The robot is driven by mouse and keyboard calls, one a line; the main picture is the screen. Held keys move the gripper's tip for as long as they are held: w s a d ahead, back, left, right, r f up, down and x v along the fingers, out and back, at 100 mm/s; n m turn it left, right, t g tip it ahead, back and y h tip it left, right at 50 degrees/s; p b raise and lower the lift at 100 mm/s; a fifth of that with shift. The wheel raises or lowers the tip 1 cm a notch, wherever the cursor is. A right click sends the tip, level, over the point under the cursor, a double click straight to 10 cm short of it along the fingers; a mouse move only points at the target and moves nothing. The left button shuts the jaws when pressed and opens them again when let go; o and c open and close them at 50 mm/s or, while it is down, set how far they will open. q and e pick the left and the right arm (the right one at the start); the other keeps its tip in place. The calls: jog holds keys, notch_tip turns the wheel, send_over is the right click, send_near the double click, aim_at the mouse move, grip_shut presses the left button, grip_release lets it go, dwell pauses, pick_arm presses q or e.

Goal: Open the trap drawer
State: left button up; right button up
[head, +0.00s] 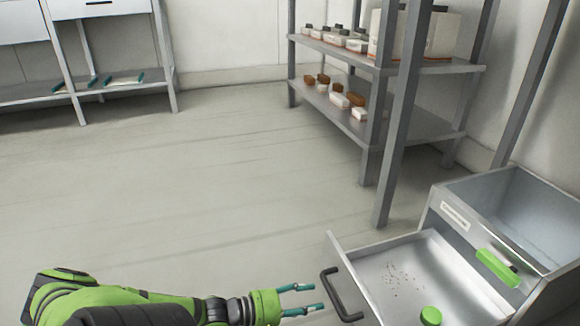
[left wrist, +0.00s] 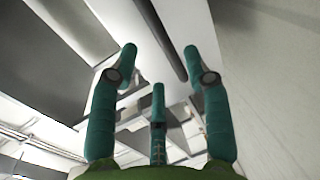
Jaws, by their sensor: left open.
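The trap drawer (head: 385,249) is pulled out of its grey metal housing (head: 455,205) at the lower right of the head view. Dark specks lie on its floor. Its dark handle (head: 342,296) is on the drawer's left-facing front. My left gripper (head: 304,298) is open and empty, its teal fingers just left of the handle and apart from it. In the left wrist view the fingers (left wrist: 160,62) are spread, and a dark bar that looks like the handle (left wrist: 163,38) runs beyond them. My right gripper is out of view.
A green round thing (head: 431,316) is in the drawer, and a green block (head: 497,268) is on the housing. A grey shelf rack (head: 425,130) with small boxes stands behind. A bench (head: 60,97) stands at the back left. The floor (head: 190,190) between is clear.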

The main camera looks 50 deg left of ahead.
pick_arm(q)
jog(key=shift+v, duration=2.3)
